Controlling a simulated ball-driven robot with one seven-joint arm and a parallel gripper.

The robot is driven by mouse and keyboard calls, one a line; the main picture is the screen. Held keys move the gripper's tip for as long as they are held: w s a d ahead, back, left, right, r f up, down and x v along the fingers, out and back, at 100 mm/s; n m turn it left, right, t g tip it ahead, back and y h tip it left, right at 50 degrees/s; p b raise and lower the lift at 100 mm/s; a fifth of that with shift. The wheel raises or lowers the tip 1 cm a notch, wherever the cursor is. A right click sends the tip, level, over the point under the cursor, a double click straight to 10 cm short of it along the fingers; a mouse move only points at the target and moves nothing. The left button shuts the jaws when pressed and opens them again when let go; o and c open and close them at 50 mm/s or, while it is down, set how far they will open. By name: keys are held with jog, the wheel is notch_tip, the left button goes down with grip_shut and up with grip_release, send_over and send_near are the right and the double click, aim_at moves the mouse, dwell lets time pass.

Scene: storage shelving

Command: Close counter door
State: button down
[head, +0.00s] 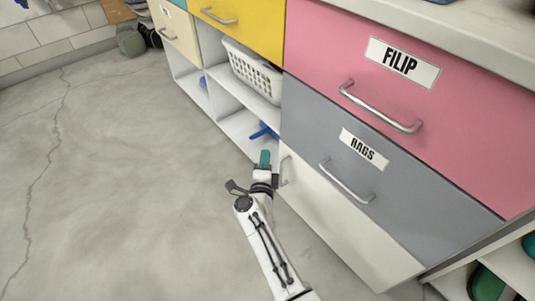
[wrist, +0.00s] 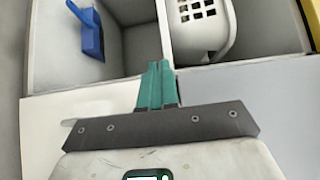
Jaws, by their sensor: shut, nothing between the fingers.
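The counter's low white door (head: 335,215) is below the grey drawer labelled RAGS. It looks about flush with the front; I cannot tell whether a small gap remains. Its handle (head: 285,171) is near its left edge, just right of my gripper. The white door (wrist: 45,125) also shows in the wrist view, partly hidden behind my gripper. My gripper (head: 265,157) has teal fingers, shut and empty, in front of the door's left edge by the open cubby. In the wrist view the closed fingers (wrist: 155,85) point toward the cubby divider. Contact with the door cannot be told.
The grey RAGS drawer (head: 320,135) and pink FILIP drawer (head: 440,105) are shut above. Open cubbies at left hold a white basket (head: 252,72) and a blue object (head: 264,131). The concrete floor (head: 110,190) at left is clear.

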jog(key=s+a+p, duration=0.1)
jog(key=s+a, duration=0.5)
jog(key=a, duration=0.1)
jog(key=shift+p, duration=0.4)
jog(key=shift+a+f, duration=0.1)
jog(key=s+d+f+n+g+y, duration=0.2)
jog(key=s+d+n+g+y, duration=0.25)
jog(key=s+d+n, duration=0.4)
jog(key=s+d+f+n+g+y, duration=0.25)
jog(key=s+d+n+g, duration=0.3)
jog(key=d+n, duration=0.45)
jog(key=s+d+r+g+h, duration=0.2)
jog(key=s+d+g+h, duration=0.1)
jog(key=s+d, duration=0.75)
jog(key=s+d+r+g+h, duration=0.3)
jog(key=s+d, duration=0.5)
jog(key=s, duration=0.6)
notch_tip(320, 180, up, 35)
jog(key=g+p, duration=0.1)
jog(key=p, duration=3.4)
jog(key=shift+s, duration=0.45)
